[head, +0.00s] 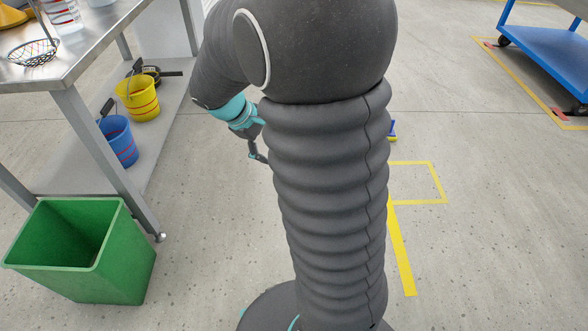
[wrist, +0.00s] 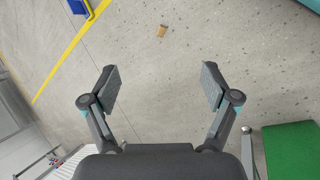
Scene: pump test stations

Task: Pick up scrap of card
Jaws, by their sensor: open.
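A small tan scrap of card (wrist: 161,31) lies on the grey floor in the wrist view, near the top middle. My gripper (wrist: 158,88) is open and empty, and the scrap lies beyond its fingertips, roughly in line with the gap between them. In the head view my gripper (head: 257,158) is partly hidden behind my own arm, and the scrap cannot be seen there.
A green bin (head: 110,262) stands at the lower left beside a metal bench (head: 88,72). A blue bucket (head: 119,141) and a yellow bucket (head: 137,98) sit on its lower shelf. A blue cart (head: 550,52) stands at the upper right. Open floor lies between.

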